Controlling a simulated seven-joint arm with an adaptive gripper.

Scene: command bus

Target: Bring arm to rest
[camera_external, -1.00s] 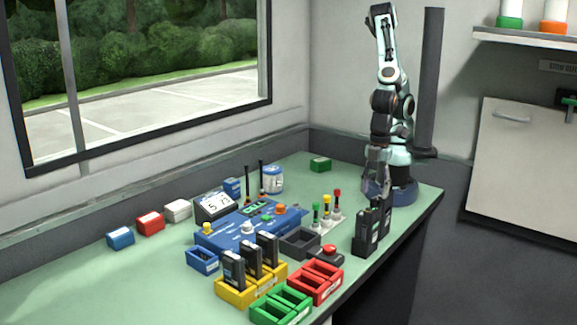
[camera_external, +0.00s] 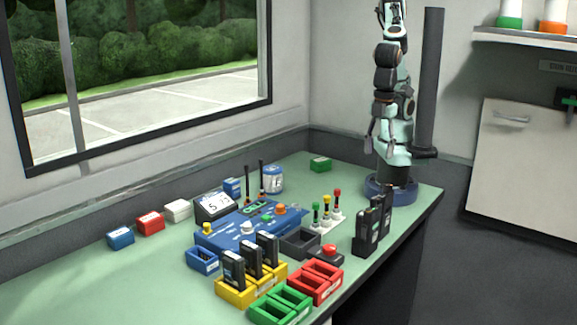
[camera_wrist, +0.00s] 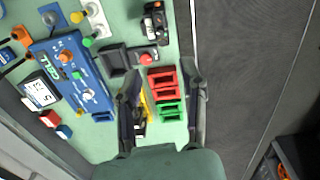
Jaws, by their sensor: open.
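My gripper (camera_external: 381,145) is raised above the far end of the green bench, close in front of my arm's column. Its two fingers hang down and apart, with nothing between them. In the wrist view my gripper (camera_wrist: 163,90) is open and empty. The fingers partly cover the yellow tray there. The gripper touches nothing on the bench.
Below lie a blue console (camera_external: 250,228), a dark tray (camera_external: 300,243), black radios (camera_external: 373,227), red bins (camera_external: 316,283), green bins (camera_external: 281,306) and a yellow tray (camera_external: 236,292). A dark vertical post (camera_external: 430,80) stands right of my arm. Air above the bench is clear.

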